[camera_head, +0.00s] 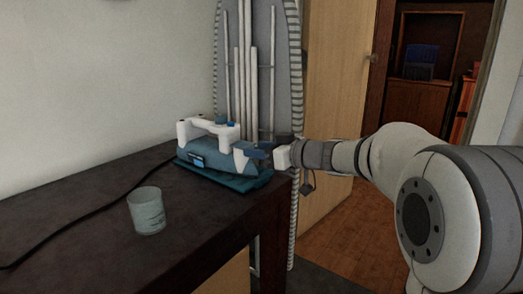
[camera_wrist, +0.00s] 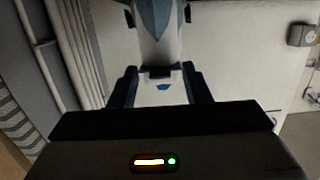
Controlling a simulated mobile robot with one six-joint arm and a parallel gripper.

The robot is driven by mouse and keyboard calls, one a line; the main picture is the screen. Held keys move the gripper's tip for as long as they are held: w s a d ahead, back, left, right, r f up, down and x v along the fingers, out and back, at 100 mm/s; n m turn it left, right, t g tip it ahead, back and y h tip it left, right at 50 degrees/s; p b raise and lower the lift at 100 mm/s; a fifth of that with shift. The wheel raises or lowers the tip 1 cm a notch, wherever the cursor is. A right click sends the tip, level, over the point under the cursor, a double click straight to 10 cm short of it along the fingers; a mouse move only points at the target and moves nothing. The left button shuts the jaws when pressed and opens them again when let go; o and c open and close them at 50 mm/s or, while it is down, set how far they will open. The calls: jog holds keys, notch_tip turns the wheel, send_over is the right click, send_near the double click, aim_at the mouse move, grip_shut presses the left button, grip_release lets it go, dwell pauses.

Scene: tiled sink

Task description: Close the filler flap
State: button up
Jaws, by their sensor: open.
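A blue and white steam iron (camera_head: 215,150) rests on a teal base at the far end of the dark counter. Its narrow front end points right, towards my gripper (camera_head: 264,153). In the wrist view, the blue and white front of the iron (camera_wrist: 155,22) comes down from the top edge, in line with the gap between my dark fingers (camera_wrist: 160,78). My gripper is open, with its fingers apart. I cannot make out the filler flap clearly or tell its angle. Contact between the fingers and the iron cannot be told either.
A grey cup (camera_head: 147,212) stands on the counter (camera_head: 90,235) nearer the front. A dark cord runs along the counter's left side. An ironing board (camera_head: 283,65) leans upright behind the iron. A wall socket (camera_wrist: 302,35) shows at the wrist view's right.

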jog(key=shift+d, duration=0.1)
jog(key=p+v, duration=0.1)
jog(key=v, duration=0.6)
jog(key=shift+s+d+p, duration=0.2)
jog(key=shift+d+p, duration=0.05)
jog(key=shift+p, duration=0.1)
jog(key=shift+r, duration=0.15)
